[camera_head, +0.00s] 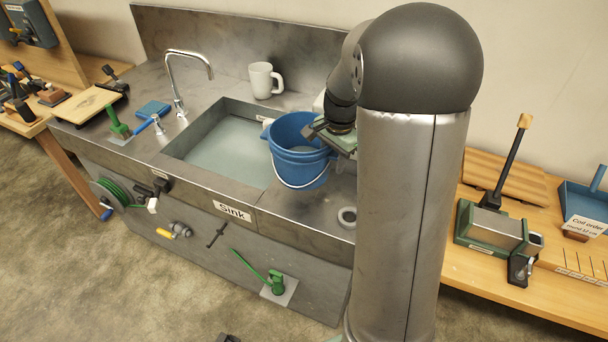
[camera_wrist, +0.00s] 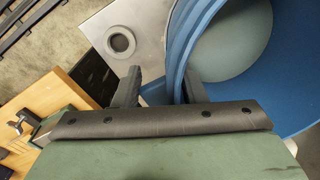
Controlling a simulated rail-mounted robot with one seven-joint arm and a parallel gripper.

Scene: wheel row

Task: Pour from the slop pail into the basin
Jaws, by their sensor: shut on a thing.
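The blue slop pail (camera_head: 301,160) is at the right end of the sink basin in the head view, roughly upright, with its thin handle hanging down its front. Greyish liquid shows inside it in the wrist view (camera_wrist: 229,45). My gripper (camera_head: 333,136) is at the pail's right side; in the wrist view its fingers (camera_wrist: 156,92) are at the pail's blue rim and wall, shut on it. The basin (camera_head: 215,155) is a sunken metal sink with a pale grey-green floor, to the left of the pail. Whether the pail's bottom touches anything is hidden.
A tap (camera_head: 184,75) arches at the basin's back left, and a white mug (camera_head: 263,80) stands behind it. A round drain-like ring (camera_head: 348,216) lies on the right counter. My arm column hides part of the right side.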

